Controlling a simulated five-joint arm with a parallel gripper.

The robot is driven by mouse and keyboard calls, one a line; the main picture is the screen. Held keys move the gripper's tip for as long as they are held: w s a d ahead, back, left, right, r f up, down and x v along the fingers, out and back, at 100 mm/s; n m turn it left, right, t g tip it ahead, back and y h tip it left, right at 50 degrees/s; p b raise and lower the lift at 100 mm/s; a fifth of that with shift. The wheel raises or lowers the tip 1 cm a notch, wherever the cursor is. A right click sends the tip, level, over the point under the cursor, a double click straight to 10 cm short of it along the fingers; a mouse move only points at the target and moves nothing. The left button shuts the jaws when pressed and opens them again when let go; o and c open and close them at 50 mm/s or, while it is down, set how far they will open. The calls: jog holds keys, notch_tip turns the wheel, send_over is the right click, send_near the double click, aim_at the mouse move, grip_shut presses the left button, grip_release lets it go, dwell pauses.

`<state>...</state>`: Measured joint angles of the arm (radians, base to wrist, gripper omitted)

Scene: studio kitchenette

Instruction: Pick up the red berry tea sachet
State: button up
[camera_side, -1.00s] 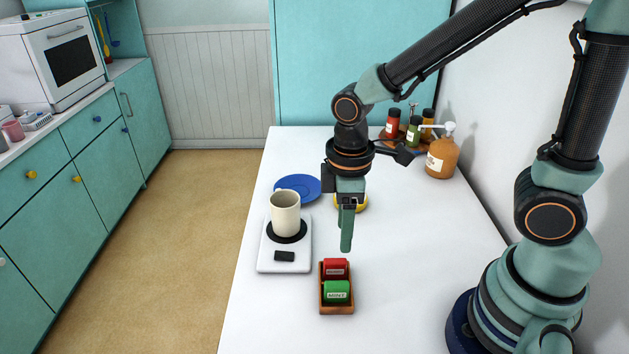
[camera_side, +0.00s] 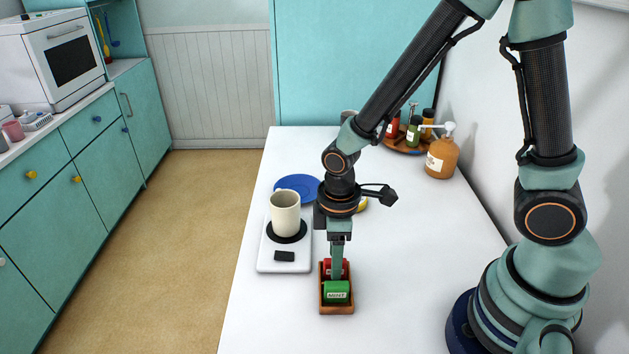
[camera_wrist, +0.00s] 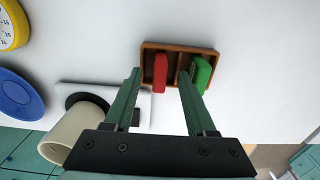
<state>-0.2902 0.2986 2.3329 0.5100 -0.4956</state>
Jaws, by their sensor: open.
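The red sachet (camera_side: 327,269) stands in a small brown wooden box (camera_side: 337,310), behind a green sachet (camera_side: 337,291). My gripper (camera_side: 337,273) points down into the box at the red sachet, and its fingers hide the sachet's middle in the side view. In the wrist view, my gripper (camera_wrist: 159,74) is open, with one finger on each side of the red sachet (camera_wrist: 160,72). The green sachet (camera_wrist: 202,74) is just beyond the right finger in the other compartment. I cannot tell whether a finger touches either sachet.
A cream mug (camera_side: 285,214) stands on a white appliance (camera_side: 268,262) left of the box. A blue plate (camera_side: 297,184) and a yellow dial (camera_wrist: 12,25) lie farther back. A pump bottle (camera_side: 442,157) and spice jars stand at the back right. The counter right of the box is clear.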

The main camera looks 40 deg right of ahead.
grip_shut()
jog(key=shift+r, duration=0.15)
